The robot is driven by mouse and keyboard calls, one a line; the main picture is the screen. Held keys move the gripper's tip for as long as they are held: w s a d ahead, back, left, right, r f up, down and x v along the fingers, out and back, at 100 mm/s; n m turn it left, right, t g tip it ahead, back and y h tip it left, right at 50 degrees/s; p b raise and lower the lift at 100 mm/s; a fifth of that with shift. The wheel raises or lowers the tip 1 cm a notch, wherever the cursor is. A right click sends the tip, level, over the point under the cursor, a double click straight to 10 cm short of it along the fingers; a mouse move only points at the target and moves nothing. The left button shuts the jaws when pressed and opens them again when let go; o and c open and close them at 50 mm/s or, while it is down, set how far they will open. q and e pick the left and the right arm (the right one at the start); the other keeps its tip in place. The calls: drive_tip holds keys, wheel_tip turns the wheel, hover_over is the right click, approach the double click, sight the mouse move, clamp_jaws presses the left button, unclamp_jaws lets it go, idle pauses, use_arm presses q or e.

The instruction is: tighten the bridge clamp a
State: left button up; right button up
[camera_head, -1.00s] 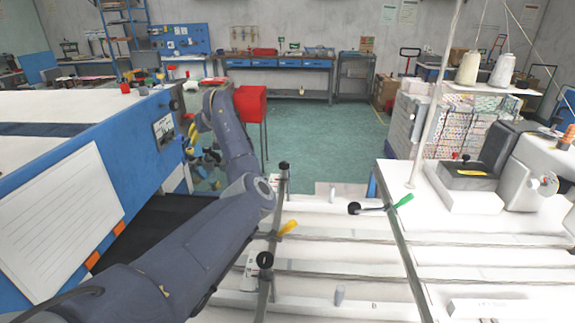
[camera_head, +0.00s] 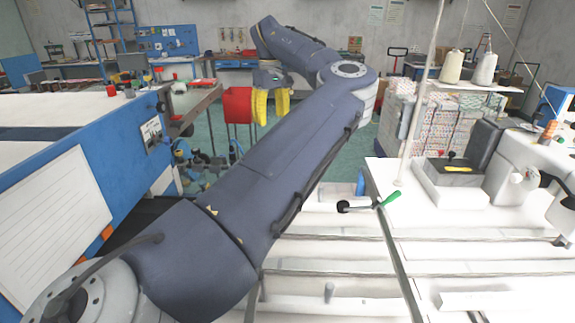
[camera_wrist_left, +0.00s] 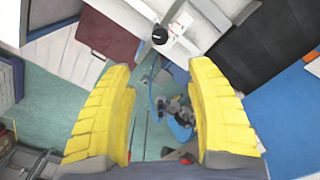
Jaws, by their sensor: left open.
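A clamp with a green handle (camera_head: 390,199) and a black knob (camera_head: 343,206) sits on the long metal bar (camera_head: 400,258) across the white table. I cannot tell which clamp is a. The clamp with the yellow handle is hidden behind my left arm in the head view. My left gripper (camera_head: 271,107) is open and empty, its yellow fingers pointing down, beyond the table's far edge beside a red box. In the left wrist view its fingers (camera_wrist_left: 165,110) are wide apart. A black round knob (camera_wrist_left: 159,34) shows ahead of them, apart from them. My right gripper is not in view.
A blue machine (camera_head: 105,175) with a white top stands at left. The red box (camera_head: 237,105) is close to my left gripper. A sewing machine (camera_head: 530,170) and a thread stand (camera_head: 470,86) are at right. Green floor lies below my gripper.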

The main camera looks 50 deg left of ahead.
use_arm(q)
wheel_tip(320, 180, down, 17)
drive_tip(key=shift+f, duration=0.1)
idle(0.6)
drive_tip(key=shift+c, duration=0.3)
clamp_jaws()
